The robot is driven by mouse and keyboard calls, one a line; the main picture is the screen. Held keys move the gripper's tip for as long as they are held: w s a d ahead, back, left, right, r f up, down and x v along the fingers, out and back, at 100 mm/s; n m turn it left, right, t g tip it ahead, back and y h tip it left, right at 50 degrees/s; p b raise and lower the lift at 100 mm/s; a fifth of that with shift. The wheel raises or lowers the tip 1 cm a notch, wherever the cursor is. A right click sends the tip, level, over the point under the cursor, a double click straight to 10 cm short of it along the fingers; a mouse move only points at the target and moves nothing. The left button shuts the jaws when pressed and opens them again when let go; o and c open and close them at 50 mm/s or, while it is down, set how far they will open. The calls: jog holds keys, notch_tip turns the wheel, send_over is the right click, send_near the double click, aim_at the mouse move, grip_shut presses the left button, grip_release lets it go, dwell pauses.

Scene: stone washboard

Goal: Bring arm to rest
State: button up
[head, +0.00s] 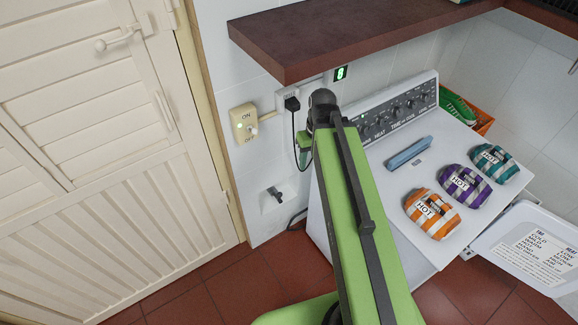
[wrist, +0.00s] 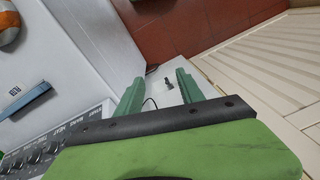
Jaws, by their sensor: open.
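My green arm reaches up and away through the middle of the head view, its far end in front of the wall beside the white machine (head: 340,228). My gripper (wrist: 160,80) shows in the wrist view as two green fingers, apart, with nothing between them. The wall, a dark fitting and a cable show beyond the gap. In the head view only a small green part of the gripper (head: 304,150) shows, left of the arm's end; the rest is hidden.
A brown shelf (head: 350,35) overhangs the arm's end. A plug (head: 292,103) and ON/OFF switch (head: 243,123) are on the wall. The machine top holds a blue bar (head: 408,153) and orange (head: 432,213), purple (head: 465,187) and teal (head: 495,164) striped bundles. A louvred door (head: 110,190) stands left.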

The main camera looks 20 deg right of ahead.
jog(key=a, duration=0.8)
jog(key=shift+a+m+h, duration=0.3)
jog(key=shift+a+h, duration=0.1)
notch_tip(320, 180, down, 16)
jog(key=b, duration=1.5)
jog(key=shift+r, duration=0.25)
